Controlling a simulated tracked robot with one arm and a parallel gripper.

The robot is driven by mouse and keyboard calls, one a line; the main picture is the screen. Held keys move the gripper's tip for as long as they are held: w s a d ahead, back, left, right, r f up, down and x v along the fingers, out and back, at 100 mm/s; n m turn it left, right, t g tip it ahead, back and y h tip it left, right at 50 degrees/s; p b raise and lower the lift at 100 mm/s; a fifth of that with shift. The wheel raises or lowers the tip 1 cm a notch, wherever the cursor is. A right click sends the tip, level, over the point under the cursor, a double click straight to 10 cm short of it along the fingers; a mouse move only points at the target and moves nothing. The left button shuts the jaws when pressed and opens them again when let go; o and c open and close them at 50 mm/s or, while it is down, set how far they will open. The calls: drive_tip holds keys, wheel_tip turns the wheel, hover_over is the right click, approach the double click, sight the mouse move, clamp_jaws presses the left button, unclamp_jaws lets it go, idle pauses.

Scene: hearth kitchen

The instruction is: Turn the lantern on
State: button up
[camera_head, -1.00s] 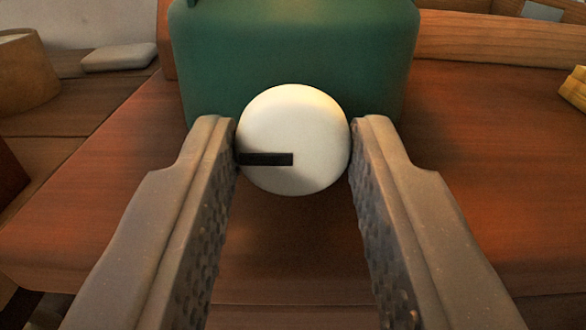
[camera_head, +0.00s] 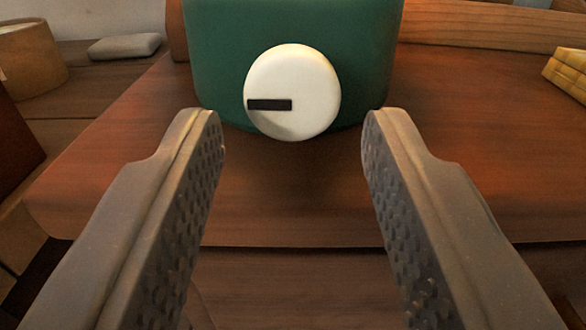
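The green lantern (camera_head: 220,60) stands on a wooden surface at the top middle; its upper part is out of view. A round white knob (camera_head: 315,85) sits on its front, with a black mark (camera_head: 270,105) pointing left. My gripper (camera_head: 292,118) is open and empty. Its two fingers are spread wide, one on each side below the knob, with clear gaps between them and the knob.
The reddish wooden surface (camera_head: 470,160) is clear to both sides of the lantern, and its front edge shows below. A yellow block (camera_head: 568,72) lies at the far right. A tan round container (camera_head: 30,55) and a grey flat object (camera_head: 124,46) are at the upper left.

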drive_tip(key=s, duration=1.1)
drive_tip(key=shift+s+f+p, duration=0.15)
drive_tip(key=shift+s+p, duration=0.1)
drive_tip(key=shift+p, duration=0.2)
drive_tip(key=s+r, duration=0.3)
drive_tip(key=r, duration=0.8)
drive_tip(key=s+r+g, duration=0.1)
drive_tip(key=s+r, duration=0.2)
drive_tip(key=r, duration=0.8)
drive_tip(key=s+r, duration=0.3)
drive_tip(key=r, duration=0.8)
drive_tip(key=s+r, duration=1.1)
drive_tip(key=s, duration=0.3)
drive_tip(key=s+r+g, duration=0.1)
drive_tip(key=s+r, duration=0.9)
drive_tip(key=s, duration=0.5)
drive_tip(key=shift+r+g, duration=0.3)
drive_tip(key=shift+r, duration=0.05)
